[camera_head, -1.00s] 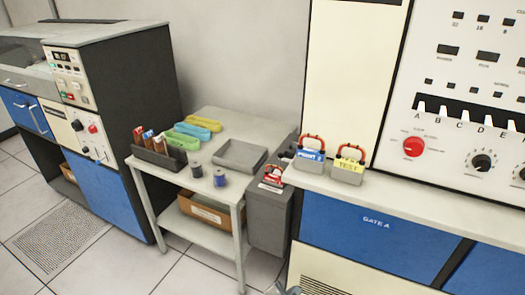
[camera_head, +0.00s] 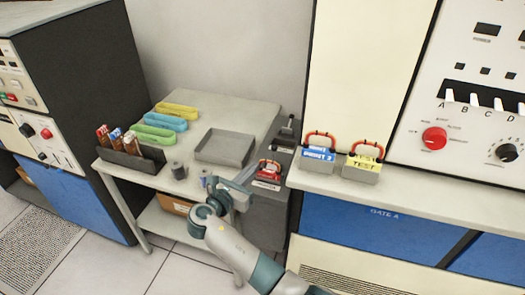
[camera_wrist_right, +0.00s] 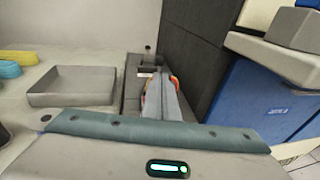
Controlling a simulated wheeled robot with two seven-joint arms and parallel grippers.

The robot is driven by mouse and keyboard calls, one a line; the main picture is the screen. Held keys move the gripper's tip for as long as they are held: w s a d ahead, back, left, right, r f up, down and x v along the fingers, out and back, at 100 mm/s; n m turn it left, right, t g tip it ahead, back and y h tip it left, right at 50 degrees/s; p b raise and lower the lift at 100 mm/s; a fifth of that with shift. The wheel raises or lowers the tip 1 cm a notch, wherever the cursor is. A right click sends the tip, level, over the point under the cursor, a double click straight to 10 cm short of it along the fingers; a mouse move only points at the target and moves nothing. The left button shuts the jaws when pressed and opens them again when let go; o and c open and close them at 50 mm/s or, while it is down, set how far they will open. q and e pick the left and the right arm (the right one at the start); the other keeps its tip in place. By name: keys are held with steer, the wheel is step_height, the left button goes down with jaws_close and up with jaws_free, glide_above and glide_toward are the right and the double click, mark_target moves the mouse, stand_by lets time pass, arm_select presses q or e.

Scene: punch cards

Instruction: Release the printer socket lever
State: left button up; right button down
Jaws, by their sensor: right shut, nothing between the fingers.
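A narrow dark grey cabinet (camera_head: 264,221) stands between the side table and the blue console. A plug with a red handle (camera_head: 268,174) sits on its top, and a small dark lever-like part (camera_head: 288,124) is behind it. That part also shows in the right wrist view (camera_wrist_right: 148,48). I cannot tell which part is the socket lever. My right gripper (camera_head: 247,176) is shut and empty, close to the red-handled plug. In the right wrist view its fingers (camera_wrist_right: 163,98) point along the cabinet top and partly hide the plug. I cannot tell if they touch. My left gripper is not in view.
The table holds a grey tray (camera_head: 225,134), two dark spools (camera_head: 178,171) and a card rack (camera_head: 130,158). Blue PRINT (camera_head: 318,156) and yellow TEST (camera_head: 362,170) plugs stand on the console ledge, right of the cabinet. Above the cabinet is free room.

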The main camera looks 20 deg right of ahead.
steer(key=p, duration=0.2)
glide_toward(272, 149)
steer(key=x, duration=0.4)
steer(key=shift+d, duration=0.2)
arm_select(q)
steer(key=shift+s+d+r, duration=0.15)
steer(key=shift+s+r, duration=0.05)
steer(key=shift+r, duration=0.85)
arm_select(e)
steer(key=shift+x, duration=0.9)
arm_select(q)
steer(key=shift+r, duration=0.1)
arm_select(e)
steer(key=shift+w, duration=0.15)
